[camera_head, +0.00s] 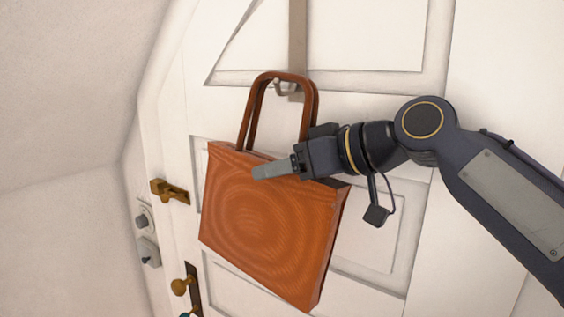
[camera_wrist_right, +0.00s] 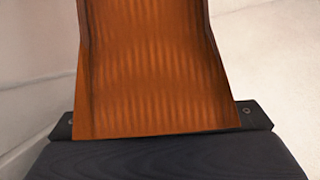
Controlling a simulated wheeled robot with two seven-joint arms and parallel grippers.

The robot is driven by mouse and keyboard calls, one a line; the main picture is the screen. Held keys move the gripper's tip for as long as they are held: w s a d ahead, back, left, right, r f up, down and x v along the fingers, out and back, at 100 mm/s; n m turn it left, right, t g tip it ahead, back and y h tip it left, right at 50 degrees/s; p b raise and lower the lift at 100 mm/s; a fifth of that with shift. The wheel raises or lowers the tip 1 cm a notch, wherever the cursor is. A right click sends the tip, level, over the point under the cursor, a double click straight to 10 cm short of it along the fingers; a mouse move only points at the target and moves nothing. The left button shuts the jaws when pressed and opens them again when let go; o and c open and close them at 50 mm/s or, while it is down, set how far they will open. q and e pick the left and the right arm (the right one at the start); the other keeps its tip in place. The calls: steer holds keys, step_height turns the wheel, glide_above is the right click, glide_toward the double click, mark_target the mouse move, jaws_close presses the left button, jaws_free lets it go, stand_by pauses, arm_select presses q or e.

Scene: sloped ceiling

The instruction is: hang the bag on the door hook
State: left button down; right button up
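The orange-brown bag (camera_head: 262,220) is upright against the white door in the head view, its two handles (camera_head: 253,112) arching up. The metal door hook (camera_head: 285,88) shows inside the handle loop, just below its top; I cannot tell whether the handles rest on it. My right gripper (camera_head: 268,171) comes in from the right at the bag's upper edge. One grey finger lies across the bag's front; the other is hidden. The bag (camera_wrist_right: 155,75) fills the middle of the right wrist view and hides the fingers, so grip is unclear. My left gripper is not in view.
The white panelled door (camera_head: 480,70) stands behind the bag. A brass handle (camera_head: 170,191), a grey lock (camera_head: 146,232) and a brass knob (camera_head: 180,286) are to the left. A sloped pale wall (camera_head: 70,80) closes in on the left.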

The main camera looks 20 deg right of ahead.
steer(key=shift+o, duration=0.8)
steer(key=shift+w+d+f, duration=0.15)
steer(key=shift+d+f, duration=0.1)
steer(key=shift+d, duration=0.05)
steer(key=shift+r, duration=0.15)
steer(key=shift+d, duration=0.1)
